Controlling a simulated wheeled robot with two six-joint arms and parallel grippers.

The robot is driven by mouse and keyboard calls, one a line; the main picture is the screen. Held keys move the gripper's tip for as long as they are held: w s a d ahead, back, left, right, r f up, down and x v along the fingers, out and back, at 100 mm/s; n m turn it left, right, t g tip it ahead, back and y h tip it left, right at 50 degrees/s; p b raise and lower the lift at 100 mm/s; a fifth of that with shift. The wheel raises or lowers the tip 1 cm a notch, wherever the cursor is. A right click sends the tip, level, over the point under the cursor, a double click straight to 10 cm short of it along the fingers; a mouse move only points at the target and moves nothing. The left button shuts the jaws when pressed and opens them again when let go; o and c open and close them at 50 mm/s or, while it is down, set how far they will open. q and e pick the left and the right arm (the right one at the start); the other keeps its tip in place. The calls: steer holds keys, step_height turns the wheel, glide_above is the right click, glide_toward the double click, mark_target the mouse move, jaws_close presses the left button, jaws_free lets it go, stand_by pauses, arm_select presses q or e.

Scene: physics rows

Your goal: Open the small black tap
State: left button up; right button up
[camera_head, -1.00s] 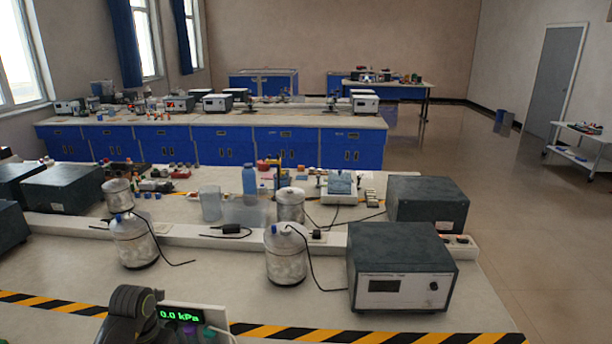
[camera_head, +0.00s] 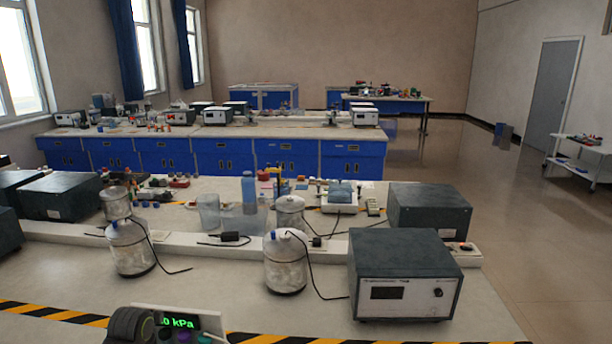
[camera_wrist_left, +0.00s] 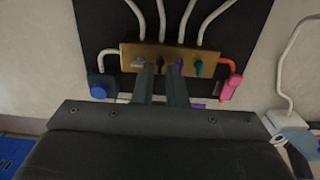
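The small black tap (camera_wrist_left: 160,61) sits on a brass manifold block (camera_wrist_left: 127,54) in the left wrist view, between a grey tap (camera_wrist_left: 139,64) and a purple tap (camera_wrist_left: 180,65). My left gripper (camera_wrist_left: 161,72) has its two fingers a little apart, with a narrow gap between them in line with the black tap. I cannot tell whether they touch it. In the head view, a dark part of my left arm (camera_head: 130,325) overlaps the left side of a green pressure display (camera_head: 180,322) reading ".0 kPa". My right gripper is not in view.
A green tap (camera_wrist_left: 198,68), a blue knob (camera_wrist_left: 100,86) and a pink-red fitting (camera_wrist_left: 231,86) flank the spot, with pale hoses above. Wire-linked glass jars (camera_head: 285,262) and a grey instrument box (camera_head: 405,270) stand farther back on the bench.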

arm_select(q)
steer(key=shift+f, duration=0.2)
steer(key=shift+r, duration=0.35)
jaws_close()
steer(key=shift+r+n+p, duration=0.1)
steer(key=shift+n+p, duration=0.3)
steer(key=shift+n, duration=0.2)
steer(key=n+p, duration=0.1)
steer(key=n, duration=0.3)
steer(key=shift+p, duration=0.35)
steer(key=shift+n, duration=0.9)
